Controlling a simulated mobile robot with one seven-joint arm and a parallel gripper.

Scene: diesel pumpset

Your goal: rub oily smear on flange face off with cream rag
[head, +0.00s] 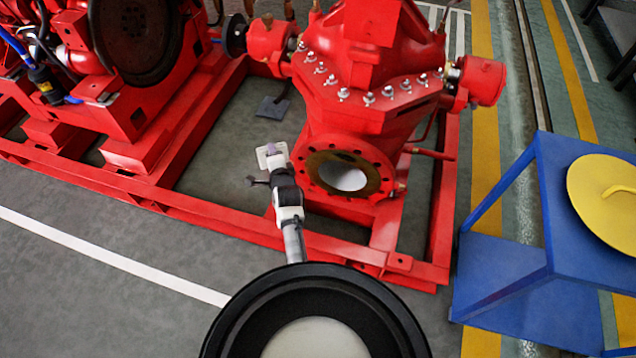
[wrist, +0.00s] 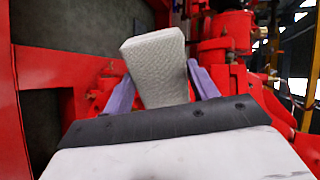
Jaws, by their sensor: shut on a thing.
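My gripper (head: 275,163) is shut on the cream rag (head: 268,153), just left of the pump's flange and apart from it in the head view. In the wrist view the rag (wrist: 158,68) is a pale, textured block between the two purple fingers (wrist: 160,88). The red round flange (head: 384,163) has a rim with bolt holes, a dark brownish inner ring and a pale patch in its opening. I cannot make out a distinct oily smear on its face.
The red pump body (head: 365,100) with bolts rises above the flange. A red base frame (head: 335,248) runs below it. A blue stand (head: 500,255) with a yellow lid (head: 605,205) is at the right. Grey floor is clear at lower left.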

